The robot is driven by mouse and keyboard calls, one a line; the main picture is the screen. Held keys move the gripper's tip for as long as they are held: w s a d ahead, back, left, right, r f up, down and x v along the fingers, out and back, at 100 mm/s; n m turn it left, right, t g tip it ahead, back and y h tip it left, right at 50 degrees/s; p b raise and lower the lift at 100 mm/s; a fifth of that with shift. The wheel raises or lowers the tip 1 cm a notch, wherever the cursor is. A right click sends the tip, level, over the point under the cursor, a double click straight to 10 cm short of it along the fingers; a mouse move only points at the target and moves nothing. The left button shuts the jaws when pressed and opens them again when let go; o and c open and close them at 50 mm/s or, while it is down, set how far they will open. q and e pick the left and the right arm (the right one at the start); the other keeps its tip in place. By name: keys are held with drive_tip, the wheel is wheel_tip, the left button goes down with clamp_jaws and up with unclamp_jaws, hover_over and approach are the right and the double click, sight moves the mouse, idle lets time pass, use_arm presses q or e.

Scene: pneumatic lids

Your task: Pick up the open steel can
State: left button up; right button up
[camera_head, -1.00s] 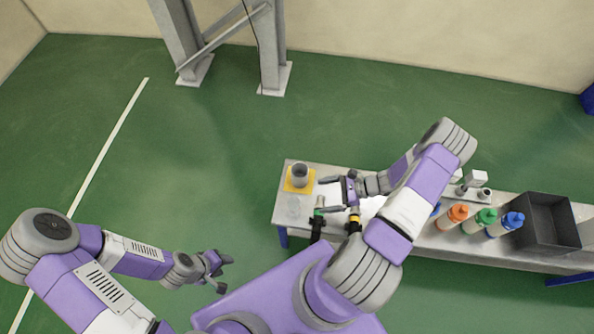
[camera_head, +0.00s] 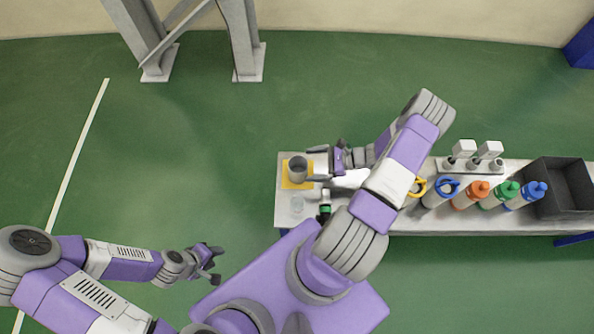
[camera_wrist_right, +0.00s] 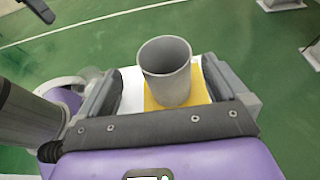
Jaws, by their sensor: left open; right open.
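The open steel can (camera_head: 297,172) stands upright on a yellow square mat (camera_head: 288,184) at the left end of the bench. My right gripper (camera_head: 317,164) is open just to the right of the can, its fingers pointing towards it. In the right wrist view the grey can (camera_wrist_right: 168,85) shows its open mouth and stands between the two spread fingers, with visible gaps on both sides. The yellow mat (camera_wrist_right: 152,104) shows beneath it. My left gripper (camera_head: 214,264) is open and empty, away from the bench over the green floor.
Right along the bench (camera_head: 440,222) are several bottles with coloured lids, such as an orange one (camera_head: 475,192), a white fixture (camera_head: 470,168) and a dark bin (camera_head: 560,188). Floor left of the bench is clear.

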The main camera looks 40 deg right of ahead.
sight(298, 165)
drive_tip(key=x, duration=0.1)
drive_tip(key=b+x, duration=0.1)
drive_tip(key=x, duration=0.3)
drive_tip(key=shift+w+d+f+b, duration=0.2)
drive_tip(key=shift+f+b, duration=0.1)
drive_tip(key=shift+f, duration=0.05)
drive_tip(key=shift+w+a, duration=0.25)
drive_tip(key=shift+a, duration=0.05)
drive_tip(key=c, duration=1.1)
